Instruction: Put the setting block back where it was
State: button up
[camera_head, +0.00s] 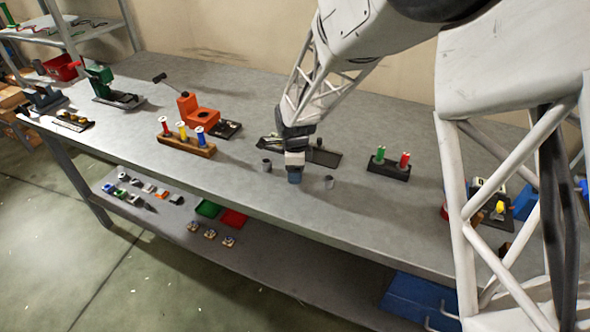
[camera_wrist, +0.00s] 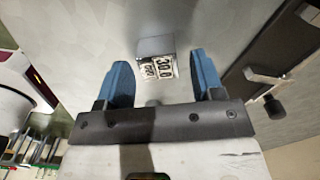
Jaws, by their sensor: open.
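A small grey block with a white label reading what looks like "30.0" (camera_wrist: 157,45) sits on the grey bench top in the wrist view; I take it for the setting block. My gripper (camera_wrist: 160,60) has its blue fingers apart, one on each side of the block.
Small grey cups stand left (camera_head: 265,165) and right (camera_head: 328,181) of my gripper. A dark plate (camera_head: 325,157) lies behind. A black rack with green and red pieces (camera_head: 389,171) stands right; a wooden spool rack (camera_head: 186,145) stands left.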

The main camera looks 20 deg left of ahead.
jog(key=shift+r, duration=0.1)
notch_tip(320, 180, up, 12)
dwell(0.8)
jog(key=shift+d+r, duration=0.1)
dwell(0.7)
jog(key=s+d+r+n, duration=0.2)
jog(key=s+d+r, duration=0.15)
jog(key=d, duration=0.55)
jog(key=s+d+r+n+t, duration=0.15)
jog(key=d+r, duration=0.25)
jog(key=d, duration=0.6)
jog(key=s+d+r+n, duration=0.3)
jog(key=d+r, duration=0.1)
jog(key=d, duration=0.5)
jog(key=s+d+n+t, duration=0.1)
jog(key=s+d+n, duration=0.5)
jog(key=s+d, duration=1.3)
jog(key=shift+s+n, duration=0.35)
jog(key=shift+s, duration=0.15)
